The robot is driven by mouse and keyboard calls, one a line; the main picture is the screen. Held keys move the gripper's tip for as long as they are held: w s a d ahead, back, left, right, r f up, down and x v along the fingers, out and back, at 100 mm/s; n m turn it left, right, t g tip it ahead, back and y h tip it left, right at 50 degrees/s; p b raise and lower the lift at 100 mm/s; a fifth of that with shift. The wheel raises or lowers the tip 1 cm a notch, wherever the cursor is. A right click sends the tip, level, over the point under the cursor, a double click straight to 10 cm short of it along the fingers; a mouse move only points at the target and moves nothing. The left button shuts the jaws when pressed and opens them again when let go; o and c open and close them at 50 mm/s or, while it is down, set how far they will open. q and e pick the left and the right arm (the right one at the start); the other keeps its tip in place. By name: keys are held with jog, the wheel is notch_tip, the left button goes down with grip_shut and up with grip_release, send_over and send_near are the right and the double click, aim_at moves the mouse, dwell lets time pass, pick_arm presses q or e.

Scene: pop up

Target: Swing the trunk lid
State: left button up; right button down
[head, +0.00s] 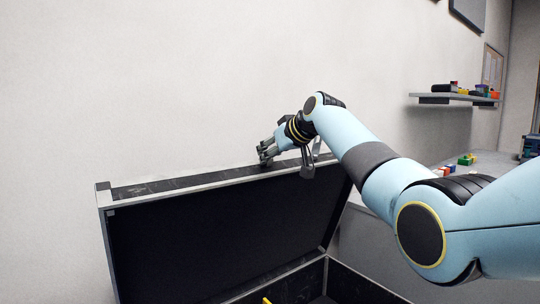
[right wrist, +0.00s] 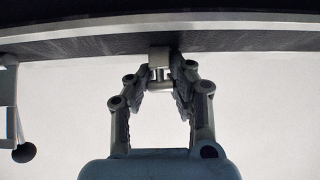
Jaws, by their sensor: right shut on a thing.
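The trunk lid (head: 210,240) stands raised in the head view, its black inner face towards me and its pale metal rim along the top. The open trunk (head: 345,285) lies below it. My right gripper (head: 266,153) is at the lid's top edge, right of its middle. In the right wrist view my right gripper (right wrist: 160,85) is shut on a small metal latch (right wrist: 160,62) on the lid's edge (right wrist: 230,18). My left gripper is not in view.
A pale wall (head: 130,80) rises behind the lid. To the right, a shelf (head: 455,97) holds small coloured items, and several coloured blocks (head: 466,160) lie on a grey surface. A small yellow thing (head: 266,300) shows inside the trunk.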

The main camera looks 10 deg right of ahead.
jog(key=c, duration=1.3)
grip_release()
jog(key=shift+r, duration=0.3)
jog(key=shift+c, duration=0.2)
jog(key=shift+o, duration=1.1)
jog(key=shift+f, duration=0.15)
jog(key=v, duration=1.2)
